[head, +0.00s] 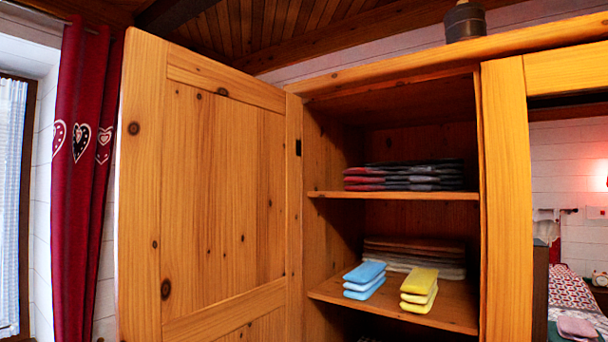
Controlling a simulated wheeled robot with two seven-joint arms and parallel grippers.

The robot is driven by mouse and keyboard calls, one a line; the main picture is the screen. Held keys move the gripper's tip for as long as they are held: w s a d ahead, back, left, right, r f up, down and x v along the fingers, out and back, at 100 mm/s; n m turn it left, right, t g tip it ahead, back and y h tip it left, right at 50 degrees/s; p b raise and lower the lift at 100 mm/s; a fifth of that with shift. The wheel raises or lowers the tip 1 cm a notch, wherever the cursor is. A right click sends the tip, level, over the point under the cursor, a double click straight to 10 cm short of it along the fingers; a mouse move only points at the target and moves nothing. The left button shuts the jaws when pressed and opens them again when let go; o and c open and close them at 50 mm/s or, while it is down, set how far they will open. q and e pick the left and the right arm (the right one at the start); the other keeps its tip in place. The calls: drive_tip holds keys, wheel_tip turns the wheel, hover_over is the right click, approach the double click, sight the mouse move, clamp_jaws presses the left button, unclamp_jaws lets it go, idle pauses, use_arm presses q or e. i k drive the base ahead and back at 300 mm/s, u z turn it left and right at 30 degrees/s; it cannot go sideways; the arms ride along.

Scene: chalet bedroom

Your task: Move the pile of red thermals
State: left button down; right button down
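A low pile of folded red cloth (364,180), which looks like the red thermals, lies at the left of the upper shelf (395,196) in the open wooden wardrobe. Folded dark grey and black pieces (430,178) lie right beside it. The upper layers are dark, and I cannot tell where one pile ends and the other begins. Neither of my grippers is in view.
The wardrobe door (222,200) stands open at the left. The lower shelf (455,312) holds a blue pile (365,280), a yellow pile (419,290) and brown and grey folded pieces (412,258) behind.

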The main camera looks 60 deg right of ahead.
sight(365, 180)
drive_tip(key=i, duration=1.35)
drive_tip(key=z, duration=2.1)
